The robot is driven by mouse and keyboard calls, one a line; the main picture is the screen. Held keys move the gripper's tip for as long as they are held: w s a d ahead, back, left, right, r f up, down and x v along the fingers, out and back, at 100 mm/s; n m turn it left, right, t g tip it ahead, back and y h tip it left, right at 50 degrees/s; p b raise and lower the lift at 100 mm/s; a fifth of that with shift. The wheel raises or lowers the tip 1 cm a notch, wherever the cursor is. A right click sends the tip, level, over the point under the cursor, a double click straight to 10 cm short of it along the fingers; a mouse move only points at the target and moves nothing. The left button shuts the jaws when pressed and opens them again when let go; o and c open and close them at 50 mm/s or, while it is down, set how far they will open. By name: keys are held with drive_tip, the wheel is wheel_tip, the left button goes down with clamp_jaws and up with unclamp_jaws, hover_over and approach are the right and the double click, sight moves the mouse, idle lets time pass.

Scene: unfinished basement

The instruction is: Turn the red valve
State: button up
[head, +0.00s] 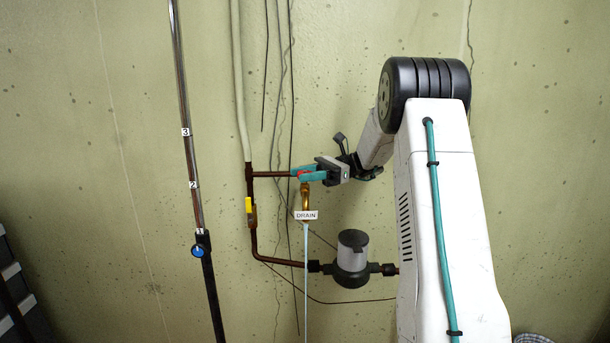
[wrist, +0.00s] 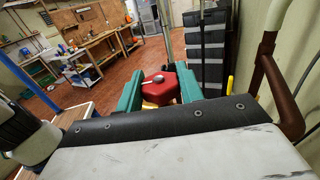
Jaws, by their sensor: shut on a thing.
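The red valve (head: 303,173) sits on top of a small brass tap (head: 306,198) in front of the wall, above a white DRAIN label (head: 306,215). In the head view only a small red patch of it shows between my teal fingers. My gripper (head: 309,174) reaches in from the right and is shut on the valve. In the wrist view the red valve (wrist: 160,86) lies between the two teal fingers of my gripper (wrist: 160,76). A pale thin strand, water or a tube, runs down below the tap.
A pipe with a yellow handle (head: 248,205) runs left of the tap. A grey-capped meter (head: 352,260) stands lower right. A numbered pole (head: 184,100) with a blue knob stands further left. The wrist view shows workbenches (wrist: 90,42) and open red floor behind.

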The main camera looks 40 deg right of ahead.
drive_tip(key=shift+n+g, duration=0.3)
drive_tip(key=shift+g, duration=0.2)
drive_tip(key=o, duration=1)
drive_tip(key=shift+w+a, duration=0.1)
drive_tip(key=shift+a, duration=0.05)
